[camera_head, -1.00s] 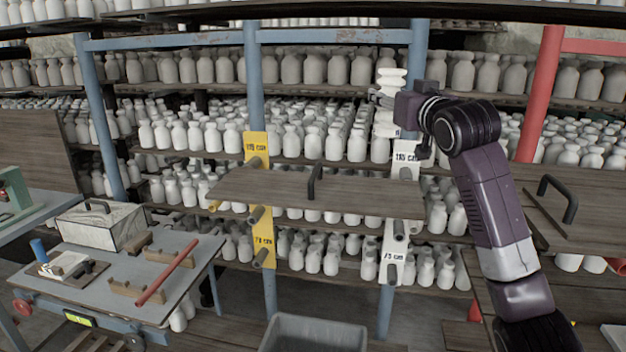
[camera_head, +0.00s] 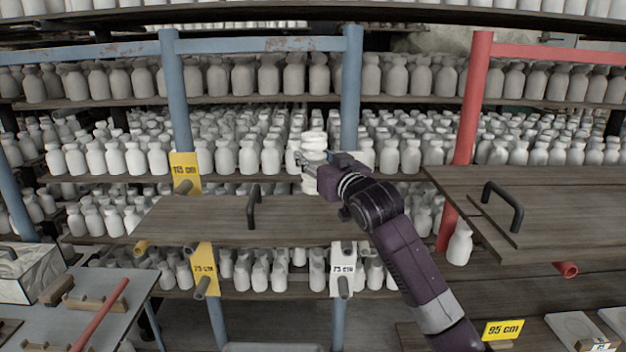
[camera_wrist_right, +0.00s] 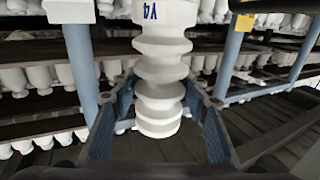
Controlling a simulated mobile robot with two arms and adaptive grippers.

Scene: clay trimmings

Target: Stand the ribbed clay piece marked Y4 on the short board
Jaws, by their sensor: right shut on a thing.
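The ribbed white clay piece (camera_head: 314,144) is a stack of round discs. In the wrist view the ribbed piece (camera_wrist_right: 162,48) carries a blue Y4 mark at the top of the picture. My right gripper (camera_head: 309,163) is shut on it, with a finger on each side in the wrist view (camera_wrist_right: 160,98). The piece looks upright over the far right part of a brown board (camera_head: 190,225) with a black handle (camera_head: 253,206); whether its foot touches the wood I cannot tell. My left gripper is not in view.
A second handled board (camera_head: 570,205) lies at the right, running out of the picture. A small white bottle (camera_head: 460,245) stands by the red post (camera_head: 470,110). Racks of white bottles fill the back. A grey worktable (camera_head: 65,325) is at lower left.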

